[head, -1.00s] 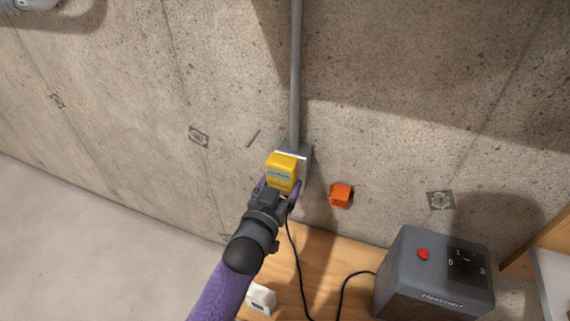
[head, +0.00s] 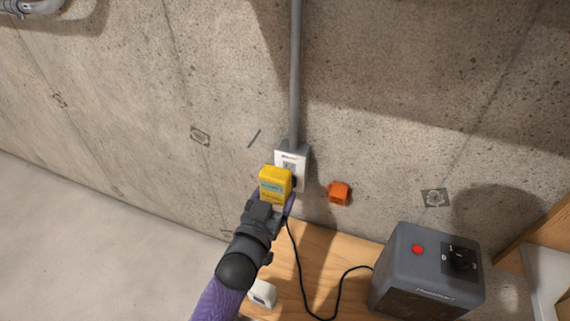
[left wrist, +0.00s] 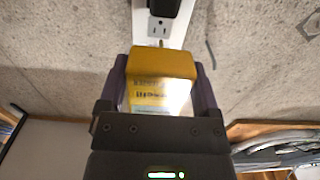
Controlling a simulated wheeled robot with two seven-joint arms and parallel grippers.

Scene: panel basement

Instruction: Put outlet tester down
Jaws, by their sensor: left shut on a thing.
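The yellow outlet tester (head: 275,182) is held in my left gripper (head: 274,200), in front of and just below the wall outlet (head: 292,160). In the left wrist view the tester (left wrist: 162,66) sits between the two fingers of my left gripper (left wrist: 160,90), with its label toward the camera. The outlet's white face (left wrist: 160,28) shows beyond the tester, with one socket bare and a black plug above it. The tester looks apart from the outlet. My right gripper is not in view.
A wooden bench top (head: 318,255) lies below, with a dark grey box (head: 425,275) with a red button at right. A black cord (head: 300,270) and a small white object (head: 262,293) lie on the bench. An orange piece (head: 340,193) is by the wall.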

